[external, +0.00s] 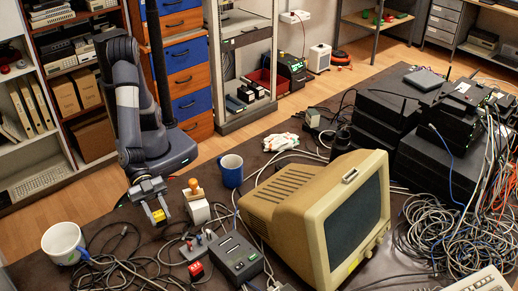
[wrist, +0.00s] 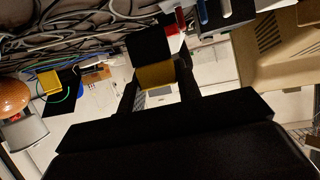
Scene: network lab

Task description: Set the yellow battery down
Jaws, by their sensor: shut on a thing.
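My gripper (external: 157,212) is shut on the yellow battery (external: 159,215), low over the dark table at its left part. In the wrist view the battery (wrist: 157,75) sits between the two fingers (wrist: 157,88); its near part is yellow, and a black part lies beyond. The fingers hide its sides. I cannot tell whether its underside touches the table.
A white and blue mug (external: 63,243) stands left of my gripper, with loose black cables (external: 120,262) in front. An orange-handled stamp (external: 195,201) and a blue mug (external: 231,171) stand to the right. A grey box (external: 236,259) and beige monitor (external: 325,215) stand farther right.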

